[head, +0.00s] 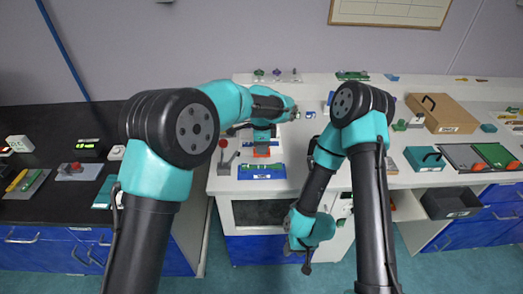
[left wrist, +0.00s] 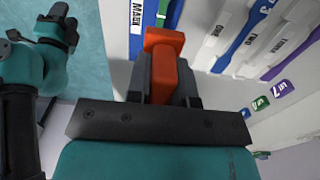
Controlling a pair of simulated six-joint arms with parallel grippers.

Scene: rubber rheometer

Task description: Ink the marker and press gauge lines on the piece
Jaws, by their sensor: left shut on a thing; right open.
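My left gripper (head: 262,142) is shut on an orange block-like tool, which I take for the marker (head: 262,153). In the left wrist view the orange marker (left wrist: 168,70) stands up between the dark jaws (left wrist: 165,85). In the head view it is just behind a blue tray (head: 262,178) holding a green strip (head: 260,167). A blue and green part beside a "MARK" label (left wrist: 137,15) shows at the top of the wrist view. My right gripper (head: 306,262) hangs low in front of the cabinet, apart from the worktop, open and empty. I cannot make out an ink pad.
A red-knobbed stand (head: 223,146) is left of the tray. A teal box (head: 424,158), a brown case (head: 440,112) and a dark bin (head: 450,203) are at the right. Labelled strips (left wrist: 225,30) cross the wrist view. My arms hide part of the worktop.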

